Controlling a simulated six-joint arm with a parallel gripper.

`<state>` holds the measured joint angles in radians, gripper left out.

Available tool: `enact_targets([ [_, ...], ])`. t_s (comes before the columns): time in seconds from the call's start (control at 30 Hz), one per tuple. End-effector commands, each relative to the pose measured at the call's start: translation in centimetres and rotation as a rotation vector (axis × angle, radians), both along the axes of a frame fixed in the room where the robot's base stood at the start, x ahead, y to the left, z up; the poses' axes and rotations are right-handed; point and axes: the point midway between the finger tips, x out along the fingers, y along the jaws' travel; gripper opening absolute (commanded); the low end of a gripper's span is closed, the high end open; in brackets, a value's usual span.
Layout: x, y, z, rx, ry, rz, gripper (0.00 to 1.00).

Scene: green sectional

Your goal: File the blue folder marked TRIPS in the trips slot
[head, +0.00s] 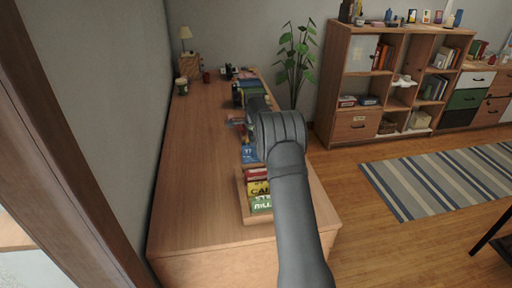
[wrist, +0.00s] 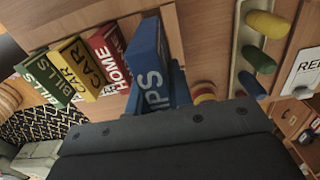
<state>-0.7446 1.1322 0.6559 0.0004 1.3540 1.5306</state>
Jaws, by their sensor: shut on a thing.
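The blue folder (wrist: 148,62) shows white letters ending in "IPS" in the wrist view; the rest of its label is hidden. It stands at the end of a row beside the red HOME folder (wrist: 108,52). In the head view a blue folder (head: 249,154) shows left of my arm, beyond the wooden rack (head: 243,200). I cannot tell whether the folder's bottom edge is inside a slot.
The yellow CAR folder (wrist: 83,62) and green BILLS folder (wrist: 50,75) stand beyond HOME. A pale strip with coloured pegs (wrist: 240,50) lies to the right. A lamp (head: 186,38) and small items stand at the desk's far end. The desk's left side (head: 195,150) is clear.

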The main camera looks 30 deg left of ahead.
Motion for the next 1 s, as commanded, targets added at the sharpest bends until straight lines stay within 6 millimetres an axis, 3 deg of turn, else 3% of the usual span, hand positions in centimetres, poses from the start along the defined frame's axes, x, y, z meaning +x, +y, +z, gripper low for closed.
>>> enact_targets([
  [1.0, 0.0, 0.0, -6.2, 0.0, 0.0, 0.0, 0.0],
])
